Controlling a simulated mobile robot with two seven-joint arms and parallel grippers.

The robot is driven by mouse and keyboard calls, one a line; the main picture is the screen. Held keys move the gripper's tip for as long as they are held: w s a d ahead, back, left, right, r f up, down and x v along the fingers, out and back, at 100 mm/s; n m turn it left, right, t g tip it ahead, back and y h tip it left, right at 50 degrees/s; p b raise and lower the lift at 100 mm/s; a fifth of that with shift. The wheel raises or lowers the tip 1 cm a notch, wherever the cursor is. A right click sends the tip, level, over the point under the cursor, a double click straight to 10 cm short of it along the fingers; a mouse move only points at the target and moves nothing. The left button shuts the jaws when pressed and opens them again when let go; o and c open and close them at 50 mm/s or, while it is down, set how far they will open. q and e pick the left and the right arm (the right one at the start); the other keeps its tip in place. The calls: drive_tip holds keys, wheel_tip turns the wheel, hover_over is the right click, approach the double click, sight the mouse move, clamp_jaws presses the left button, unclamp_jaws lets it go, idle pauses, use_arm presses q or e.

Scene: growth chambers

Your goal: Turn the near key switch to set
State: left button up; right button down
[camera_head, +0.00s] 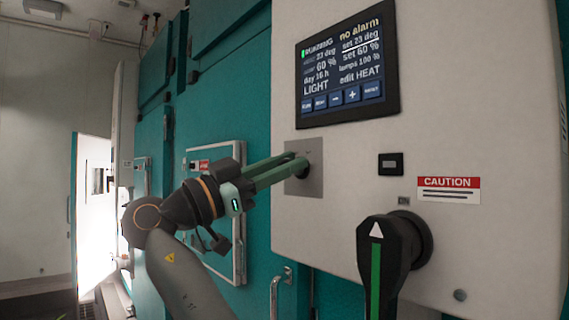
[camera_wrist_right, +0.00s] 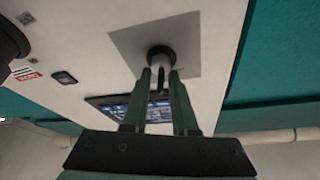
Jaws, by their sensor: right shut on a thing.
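The key switch is set in a square grey plate (camera_head: 313,184) on the white control box, below the display. The plate also shows in the wrist view (camera_wrist_right: 196,42), with a round black key switch collar (camera_wrist_right: 161,57) at its middle. My right gripper (camera_head: 298,163) reaches the plate from the left, its two green fingers at the switch. In the wrist view the fingers (camera_wrist_right: 160,78) stand on both sides of a thin key (camera_wrist_right: 161,77) and are shut on it. The head view hides most of the key behind the fingers. My left gripper is not in view.
The display (camera_head: 347,62) above reads "no alarm", set 23 deg, set 60 % and "edit HEAT". A large black rotary handle (camera_head: 385,255) with a green stripe juts out at lower right. A caution label (camera_head: 448,189) and a small black switch (camera_head: 390,164) sit right of the plate.

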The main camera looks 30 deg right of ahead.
drive_tip(key=shift+m+g+y+p, duration=0.3)
drive_tip(key=shift+m+g, duration=0.4)
drive_tip(key=shift+m, duration=0.7)
drive_tip(key=c, duration=1)
unclamp_jaws()
drive_tip(key=shift+a, duration=0.15)
drive_tip(key=b+v, duration=0.1)
drive_tip(key=v, duration=1.1)
drive_tip(key=shift+a+f, duration=0.1)
drive_tip(key=shift+a, duration=0.05)
